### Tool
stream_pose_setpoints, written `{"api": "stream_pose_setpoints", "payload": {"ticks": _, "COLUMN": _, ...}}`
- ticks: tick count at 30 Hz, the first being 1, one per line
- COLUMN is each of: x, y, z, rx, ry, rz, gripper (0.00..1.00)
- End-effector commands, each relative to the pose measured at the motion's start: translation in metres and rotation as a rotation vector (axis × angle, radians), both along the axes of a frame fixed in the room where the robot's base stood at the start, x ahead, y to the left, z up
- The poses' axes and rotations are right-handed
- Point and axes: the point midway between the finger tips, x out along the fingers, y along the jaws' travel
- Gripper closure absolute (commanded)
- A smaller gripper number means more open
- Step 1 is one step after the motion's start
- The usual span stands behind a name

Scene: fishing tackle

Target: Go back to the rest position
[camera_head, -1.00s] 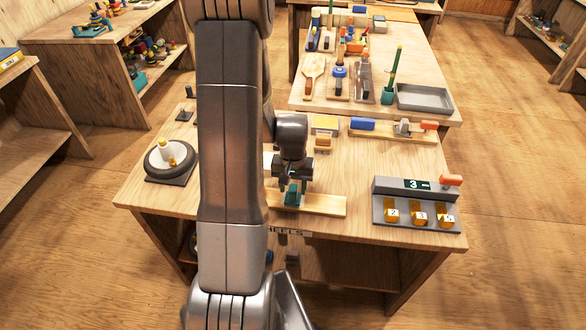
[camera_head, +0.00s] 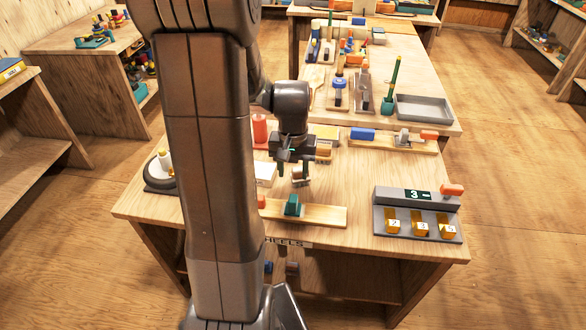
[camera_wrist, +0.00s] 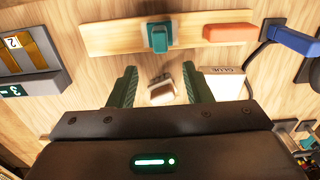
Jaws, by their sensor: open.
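My gripper (camera_head: 292,172) hangs above the wooden workbench (camera_head: 345,180), behind a wooden board (camera_head: 325,215) that carries a teal block (camera_head: 292,205). In the wrist view my gripper (camera_wrist: 160,88) has its two green fingers spread apart. The teal block (camera_wrist: 159,37) is beyond the fingertips on the board (camera_wrist: 115,37), clear of them. A small brown and white thing (camera_wrist: 163,92) shows between the fingers; I cannot tell its height. My arm hides part of the bench's left side.
An orange block (camera_wrist: 230,32) lies on the board's other end. A white box marked GLUE (camera_wrist: 222,82) is beside the fingers. A grey unit with yellow parts (camera_head: 418,215) stands at right, a round base (camera_head: 160,175) at left. A grey tray (camera_head: 424,107) is farther back.

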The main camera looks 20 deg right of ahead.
Motion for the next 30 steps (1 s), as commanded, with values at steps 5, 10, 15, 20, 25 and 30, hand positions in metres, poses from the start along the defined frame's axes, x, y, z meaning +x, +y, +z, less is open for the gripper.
{"api": "stream_pose_setpoints", "payload": {"ticks": 5, "x": 0.0, "y": 0.0, "z": -0.001, "rx": 0.001, "ry": 0.001, "rz": 0.0, "gripper": 0.55}}
{"api": "stream_pose_setpoints", "payload": {"ticks": 10, "x": 0.0, "y": 0.0, "z": -0.013, "rx": 0.002, "ry": 0.003, "rz": 0.0, "gripper": 0.55}}
{"api": "stream_pose_setpoints", "payload": {"ticks": 15, "x": -0.001, "y": 0.0, "z": -0.039, "rx": 0.003, "ry": 0.005, "rz": 0.0, "gripper": 0.55}}
{"api": "stream_pose_setpoints", "payload": {"ticks": 20, "x": -0.001, "y": 0.001, "z": -0.064, "rx": 0.003, "ry": 0.005, "rz": 0.0, "gripper": 0.55}}
{"api": "stream_pose_setpoints", "payload": {"ticks": 25, "x": -0.001, "y": 0.0, "z": -0.089, "rx": 0.003, "ry": 0.004, "rz": 0.0, "gripper": 0.55}}
{"api": "stream_pose_setpoints", "payload": {"ticks": 30, "x": -0.001, "y": 0.001, "z": -0.113, "rx": 0.003, "ry": 0.004, "rz": 0.0, "gripper": 0.55}}
